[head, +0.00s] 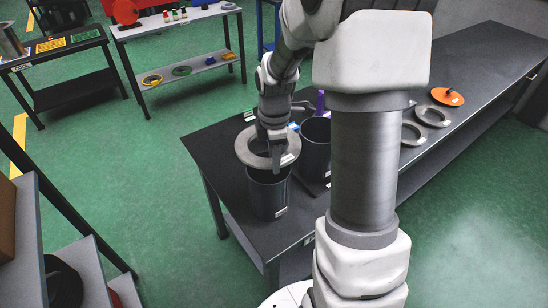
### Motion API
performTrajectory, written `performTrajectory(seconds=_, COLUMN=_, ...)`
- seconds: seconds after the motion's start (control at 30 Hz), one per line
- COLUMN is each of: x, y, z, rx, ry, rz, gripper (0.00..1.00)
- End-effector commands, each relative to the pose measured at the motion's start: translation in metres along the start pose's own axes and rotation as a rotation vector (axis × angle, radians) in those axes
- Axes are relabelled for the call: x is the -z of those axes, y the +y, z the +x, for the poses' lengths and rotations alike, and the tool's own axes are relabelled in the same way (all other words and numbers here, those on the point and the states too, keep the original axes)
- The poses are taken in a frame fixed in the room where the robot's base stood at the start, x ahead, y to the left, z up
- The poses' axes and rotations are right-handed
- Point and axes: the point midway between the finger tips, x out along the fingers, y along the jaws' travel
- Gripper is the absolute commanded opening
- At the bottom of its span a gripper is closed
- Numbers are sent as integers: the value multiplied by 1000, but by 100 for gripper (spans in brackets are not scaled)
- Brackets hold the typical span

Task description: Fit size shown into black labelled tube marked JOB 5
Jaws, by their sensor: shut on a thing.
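My gripper (277,152) is shut on a grey flanged ring (246,158). The ring is at the mouth of a black tube (267,196) that stands upright on the dark table. Whether the ring touches the tube's rim or is just above it, I cannot tell. The tube has a small white label (281,212) low on its side, too small to read. A second dark tube (316,150) stands behind and to the right, partly hidden by my arm. A small white tag shows on the ring near my fingers.
On the table (218,150) to the right lie two grey rings (433,116) (411,141) and an orange disc (447,96). A purple item (320,101) stands behind the second tube. Shelves (185,70) with coloured rings stand at the back. Green floor is free between.

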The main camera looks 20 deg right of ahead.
Motion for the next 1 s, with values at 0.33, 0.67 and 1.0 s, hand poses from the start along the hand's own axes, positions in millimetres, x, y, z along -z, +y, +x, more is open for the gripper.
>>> performTrajectory(seconds=0.33, x=0, y=0, z=20, rx=-14, ry=1, rz=0, gripper=0)
performTrajectory(seconds=0.67, x=0, y=0, z=52, rx=-15, ry=1, rz=0, gripper=0)
performTrajectory(seconds=1.0, x=0, y=-1, z=68, rx=-14, ry=0, rz=0, gripper=0)
